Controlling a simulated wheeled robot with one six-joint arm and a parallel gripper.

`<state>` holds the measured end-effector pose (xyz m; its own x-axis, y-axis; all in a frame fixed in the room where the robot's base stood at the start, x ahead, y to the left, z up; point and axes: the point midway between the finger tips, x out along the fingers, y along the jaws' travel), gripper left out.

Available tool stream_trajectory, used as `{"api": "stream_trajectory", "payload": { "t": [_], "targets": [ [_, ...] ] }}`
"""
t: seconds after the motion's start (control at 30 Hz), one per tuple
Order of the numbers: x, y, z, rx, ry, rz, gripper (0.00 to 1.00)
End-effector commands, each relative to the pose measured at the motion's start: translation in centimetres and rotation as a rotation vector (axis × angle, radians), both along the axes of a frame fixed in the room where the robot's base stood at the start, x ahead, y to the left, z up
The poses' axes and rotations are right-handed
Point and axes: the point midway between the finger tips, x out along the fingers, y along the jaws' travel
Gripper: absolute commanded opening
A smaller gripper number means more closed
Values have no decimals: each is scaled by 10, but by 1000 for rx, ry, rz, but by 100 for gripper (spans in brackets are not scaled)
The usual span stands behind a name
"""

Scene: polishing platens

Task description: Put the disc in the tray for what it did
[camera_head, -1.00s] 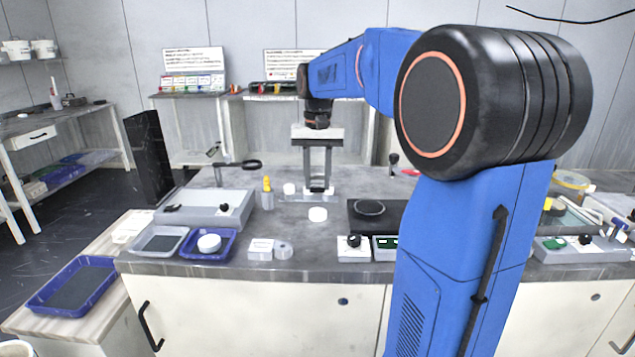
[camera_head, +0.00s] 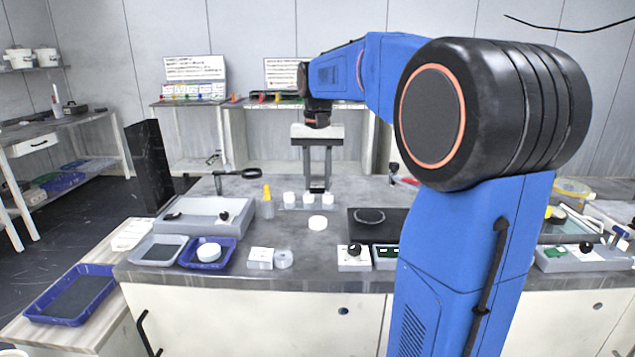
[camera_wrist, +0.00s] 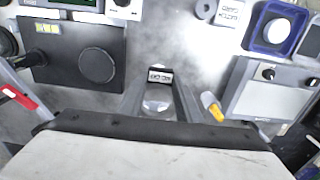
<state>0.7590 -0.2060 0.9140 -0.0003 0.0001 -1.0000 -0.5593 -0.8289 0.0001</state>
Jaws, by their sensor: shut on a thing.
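Another white disc (camera_head: 209,252) lies in a blue tray (camera_head: 188,259), also at upper right in the wrist view (camera_wrist: 254,42). A grey tray (camera_head: 138,257) stands left of it. A larger blue tray (camera_head: 37,309) with a dark floor is on the lower left side bench.
A dark plate with a round platen (camera_head: 370,216) is right of the bench disc. A grey box (camera_head: 205,214) and yellow-capped bottle (camera_head: 267,203) are to the left. A white box (camera_head: 261,258), a roll (camera_head: 283,259) and a knobbed unit (camera_head: 354,262) line the front.

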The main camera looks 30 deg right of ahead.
Motion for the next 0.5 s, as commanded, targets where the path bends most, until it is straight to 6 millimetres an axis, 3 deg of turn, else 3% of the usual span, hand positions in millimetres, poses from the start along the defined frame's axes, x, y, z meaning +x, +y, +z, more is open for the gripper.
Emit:
{"api": "stream_trajectory", "payload": {
  "t": [0.5],
  "targets": [
    [0,0,12,-1,-1,0,3]
  ]
}}
